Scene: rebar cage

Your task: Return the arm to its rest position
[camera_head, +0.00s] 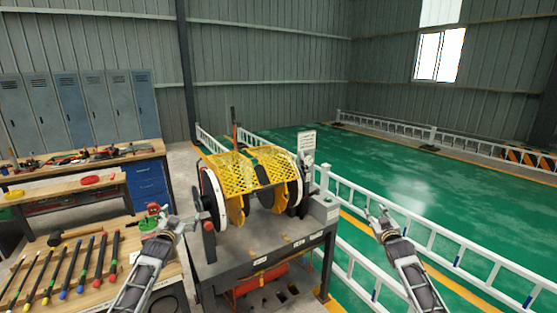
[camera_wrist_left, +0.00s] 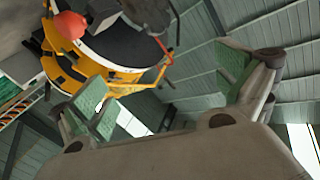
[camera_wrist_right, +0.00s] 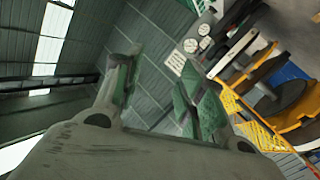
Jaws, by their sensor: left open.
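My left gripper (camera_head: 184,215) is raised in front of the left side of the machine with the yellow mesh guard (camera_head: 228,172). In the left wrist view its two green-padded fingers (camera_wrist_left: 172,88) are spread wide with nothing between them. My right gripper (camera_head: 377,211) is held up to the right of the machine, apart from it, over the railing and green floor in the picture. In the right wrist view its fingers (camera_wrist_right: 158,85) are apart and empty.
The machine stands on a dark metal table (camera_head: 262,242). A wooden bench (camera_head: 60,262) at left carries a hammer (camera_head: 75,234) and several coloured-tipped rods. White railings (camera_head: 440,231) border the green floor (camera_head: 400,180). Lockers (camera_head: 80,105) line the back left.

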